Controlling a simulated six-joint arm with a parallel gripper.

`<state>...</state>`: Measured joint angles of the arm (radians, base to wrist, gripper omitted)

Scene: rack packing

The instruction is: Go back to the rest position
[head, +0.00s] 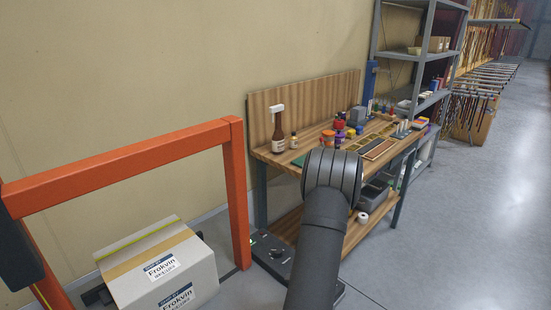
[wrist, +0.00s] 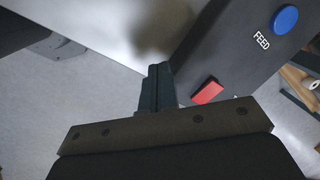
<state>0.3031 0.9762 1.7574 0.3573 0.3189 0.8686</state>
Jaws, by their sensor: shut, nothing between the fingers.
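My gripper (wrist: 158,88) shows in the wrist view with its dark fingers together and nothing between them. It points toward a pale, blurred surface (wrist: 120,30). A dark panel (wrist: 225,55) lies to the right of the fingertips. It carries a round blue button (wrist: 286,18) beside the word FEED and a red rectangular part (wrist: 208,91). I cannot tell whether the fingers touch anything. In the head view my dark arm rises in front of the workbench, and my gripper is hidden or out of frame.
A wooden workbench (head: 283,157) holds bottles, jars and trays. An orange frame (head: 130,155) stands at left by a cardboard box (head: 190,268) with printed labels. A grey metal shelf (head: 374,30) stands behind the bench. The floor at right (head: 450,240) is clear.

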